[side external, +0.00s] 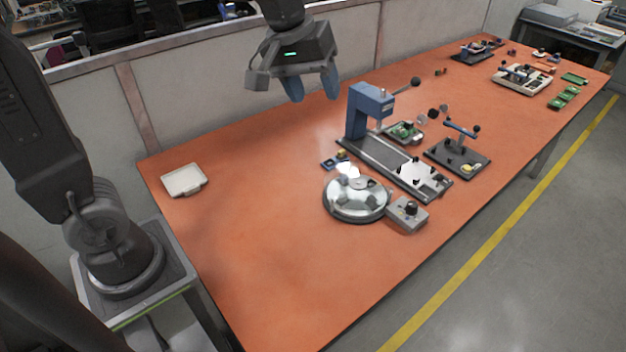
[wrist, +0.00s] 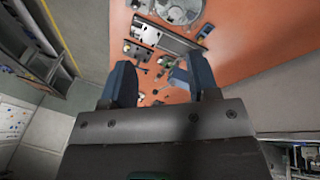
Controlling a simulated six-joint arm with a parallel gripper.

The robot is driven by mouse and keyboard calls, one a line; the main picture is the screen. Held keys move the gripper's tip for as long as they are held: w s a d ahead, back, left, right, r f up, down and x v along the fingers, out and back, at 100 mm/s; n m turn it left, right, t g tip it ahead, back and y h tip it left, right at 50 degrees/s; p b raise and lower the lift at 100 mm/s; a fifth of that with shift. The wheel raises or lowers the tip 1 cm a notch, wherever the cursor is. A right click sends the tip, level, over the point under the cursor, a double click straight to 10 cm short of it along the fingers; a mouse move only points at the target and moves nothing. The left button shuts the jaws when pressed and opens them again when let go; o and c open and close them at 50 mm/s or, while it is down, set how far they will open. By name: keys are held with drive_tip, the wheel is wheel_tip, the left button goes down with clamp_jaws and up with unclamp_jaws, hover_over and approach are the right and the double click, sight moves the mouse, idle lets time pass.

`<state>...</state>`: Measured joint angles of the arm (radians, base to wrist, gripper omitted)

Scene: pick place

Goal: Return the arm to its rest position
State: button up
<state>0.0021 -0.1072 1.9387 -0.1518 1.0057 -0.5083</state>
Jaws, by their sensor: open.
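My gripper (side external: 312,88) is high above the back edge of the orange table (side external: 260,260) in the side external view, close to the partition. Its two blue fingers point down, apart, with nothing between them. In the wrist view my gripper (wrist: 160,82) shows both blue fingers spread, with the table (wrist: 250,50) and its fixtures far below. The gripper touches nothing.
A blue press (side external: 368,110) stands right of my gripper, by a round metal dish (side external: 357,212) and a control box (side external: 408,214). A black fixture (side external: 458,158) is farther right. A white tray (side external: 184,180) lies at left. The table's front left is clear.

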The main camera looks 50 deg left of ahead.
drive_tip(key=s+a+f+m+t, duration=0.1)
drive_tip(key=s+f+m, duration=0.1)
drive_tip(key=s, duration=0.6)
drive_tip(key=s+a+f+m+t+y, duration=0.1)
drive_tip(key=s+m, duration=0.3)
drive_tip(key=s, duration=0.4)
drive_tip(key=shift+f+m, duration=0.3)
drive_tip(key=shift+f, duration=0.15)
